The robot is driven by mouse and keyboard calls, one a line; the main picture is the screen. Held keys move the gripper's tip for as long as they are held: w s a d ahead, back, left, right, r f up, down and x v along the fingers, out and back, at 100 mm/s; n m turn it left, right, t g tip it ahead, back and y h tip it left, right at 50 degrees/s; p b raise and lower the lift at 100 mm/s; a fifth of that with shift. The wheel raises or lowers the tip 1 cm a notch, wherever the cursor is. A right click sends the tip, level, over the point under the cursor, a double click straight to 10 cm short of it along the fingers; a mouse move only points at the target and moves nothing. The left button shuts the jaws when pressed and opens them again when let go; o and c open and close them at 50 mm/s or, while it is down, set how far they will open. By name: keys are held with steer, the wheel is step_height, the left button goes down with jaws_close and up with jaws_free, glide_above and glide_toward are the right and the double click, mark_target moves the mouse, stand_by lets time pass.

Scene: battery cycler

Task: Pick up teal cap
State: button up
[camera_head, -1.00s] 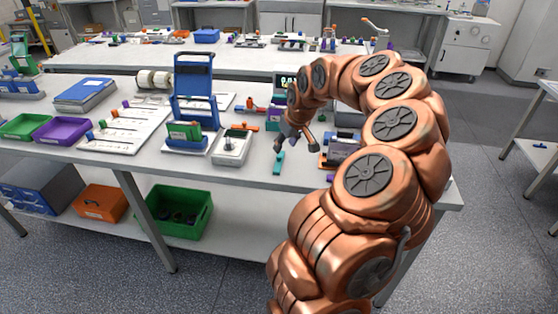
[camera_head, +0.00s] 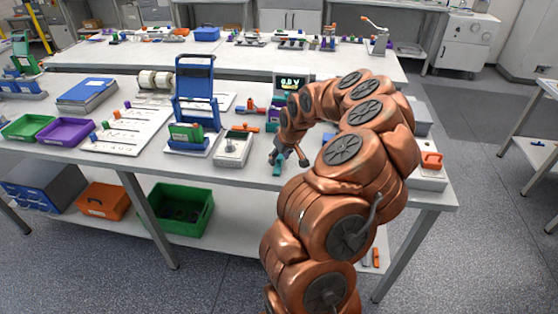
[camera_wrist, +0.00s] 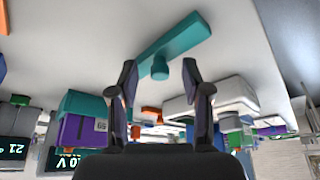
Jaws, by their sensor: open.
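The teal cap (camera_wrist: 176,42) is a flat bar with a short round knob, lying on the bench top in the upper middle of the wrist view. In the head view it is a small teal piece (camera_head: 278,170) near the bench's front edge, partly hidden by my fingers. My gripper (camera_wrist: 160,68) is open, with one finger on each side of the knob and gaps on both sides. Nothing is held. In the head view my gripper (camera_head: 287,160) is low over the cap. I cannot tell its exact height above the bench.
A white tray-like device (camera_head: 233,148) and a blue stand (camera_head: 195,95) are left of the cap. A display (camera_head: 291,84) stands behind. An orange-handled white unit (camera_head: 430,172) is at the right end. Bare bench surrounds the cap's near side.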

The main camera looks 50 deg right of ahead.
jaws_close()
stand_by(0.4)
